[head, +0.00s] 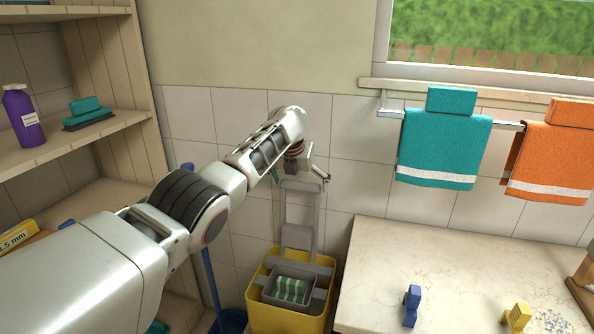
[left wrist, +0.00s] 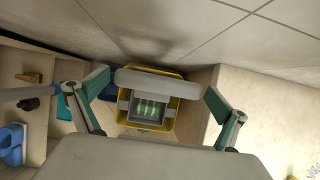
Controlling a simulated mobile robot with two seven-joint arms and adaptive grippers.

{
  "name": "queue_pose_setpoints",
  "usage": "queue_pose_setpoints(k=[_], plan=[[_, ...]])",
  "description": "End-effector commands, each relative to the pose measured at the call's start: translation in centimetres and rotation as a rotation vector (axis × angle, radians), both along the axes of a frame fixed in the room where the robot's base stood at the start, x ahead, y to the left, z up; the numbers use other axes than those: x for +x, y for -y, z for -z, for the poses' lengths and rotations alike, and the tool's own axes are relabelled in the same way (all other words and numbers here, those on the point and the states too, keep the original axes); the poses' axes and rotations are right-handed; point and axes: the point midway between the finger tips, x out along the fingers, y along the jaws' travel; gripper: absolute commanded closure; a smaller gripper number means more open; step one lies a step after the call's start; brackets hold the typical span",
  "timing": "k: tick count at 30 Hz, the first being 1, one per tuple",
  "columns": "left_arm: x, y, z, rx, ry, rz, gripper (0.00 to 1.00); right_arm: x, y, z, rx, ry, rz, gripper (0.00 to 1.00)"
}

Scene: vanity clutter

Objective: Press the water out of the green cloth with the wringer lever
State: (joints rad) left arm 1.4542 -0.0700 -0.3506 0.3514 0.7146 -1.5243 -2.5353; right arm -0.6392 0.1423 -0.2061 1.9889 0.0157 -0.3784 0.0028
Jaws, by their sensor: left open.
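The green and white striped cloth (head: 291,290) lies in the grey wringer basket (head: 268,299) on the yellow bucket (head: 258,318). It also shows in the left wrist view (left wrist: 148,111). The grey wringer lever (head: 298,237) stands upright above the basket. Its top bar crosses the left wrist view (left wrist: 160,83). My left gripper (head: 312,173) is open at the lever's top. In the left wrist view its fingers (left wrist: 157,84) are spread to either side of the bar, with gaps at both ends. Contact cannot be told. My right gripper is not in view.
A counter (head: 390,270) stands right of the bucket, with a blue clip (head: 411,306) and a yellow one (head: 517,317). Shelves (head: 100,140) stand at left. A blue-handled tool (head: 211,285) stands between shelves and bucket. The tiled wall is close behind the lever.

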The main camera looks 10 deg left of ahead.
Motion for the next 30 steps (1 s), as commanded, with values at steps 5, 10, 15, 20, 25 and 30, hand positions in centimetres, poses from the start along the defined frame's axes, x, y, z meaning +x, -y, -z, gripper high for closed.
queue_pose_setpoints(k=[5, 10, 15, 20, 25, 30], plan=[[-0.5, 0.0, -1.0, 0.0, 0.001, 0.001, 0.0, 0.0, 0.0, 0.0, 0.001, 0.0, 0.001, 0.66], [-1.3, -0.1, -2.5, 0.0, 0.004, 0.001, 0.0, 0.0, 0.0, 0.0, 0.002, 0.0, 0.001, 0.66], [-2.4, -0.1, -5.0, 0.0, 0.007, 0.001, 0.0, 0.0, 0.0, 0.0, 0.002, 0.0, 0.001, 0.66], [-3.7, -0.2, -7.7, 0.0, 0.007, 0.001, 0.0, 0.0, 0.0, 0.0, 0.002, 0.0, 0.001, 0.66], [-4.8, -0.2, -9.7, 0.0, 0.006, 0.0, 0.0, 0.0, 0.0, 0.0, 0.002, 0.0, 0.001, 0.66], [-5.2, -0.3, -10.5, 0.001, 0.005, -0.002, 0.0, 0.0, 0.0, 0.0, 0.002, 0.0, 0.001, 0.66]])
